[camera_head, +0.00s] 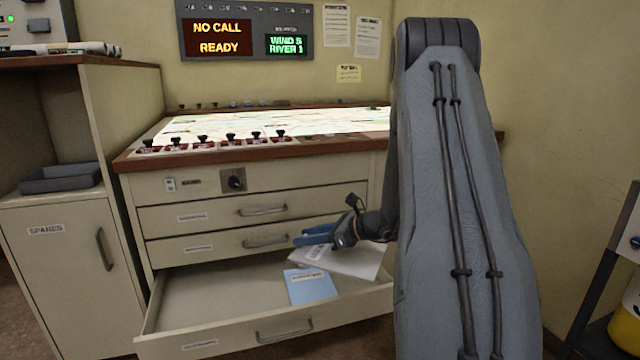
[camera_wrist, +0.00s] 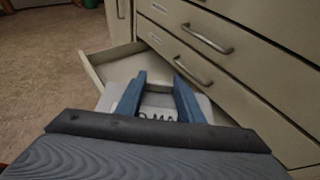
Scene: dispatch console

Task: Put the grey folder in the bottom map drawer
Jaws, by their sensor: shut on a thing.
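The bottom map drawer (camera_head: 215,298) is pulled open below two shut drawers. A blue folder or booklet (camera_head: 311,288) with a white label lies inside it. My gripper (camera_head: 318,237) has blue fingers and is shut on the grey folder (camera_head: 350,263), a pale flat folder with a label. The folder is over the right part of the open drawer, tilted; I cannot tell whether it touches anything below. In the wrist view the blue fingers (camera_wrist: 160,95) reach forward over the pale folder (camera_wrist: 200,103), with part of its lettering between them. My arm hides the drawer's right end.
Two shut drawers (camera_head: 255,218) with bar handles sit above the open one, under the lit map table (camera_head: 290,122). A SPARES cabinet (camera_head: 65,262) with a dark tray (camera_head: 60,178) stands left. A yellow object (camera_head: 626,325) is at the far right.

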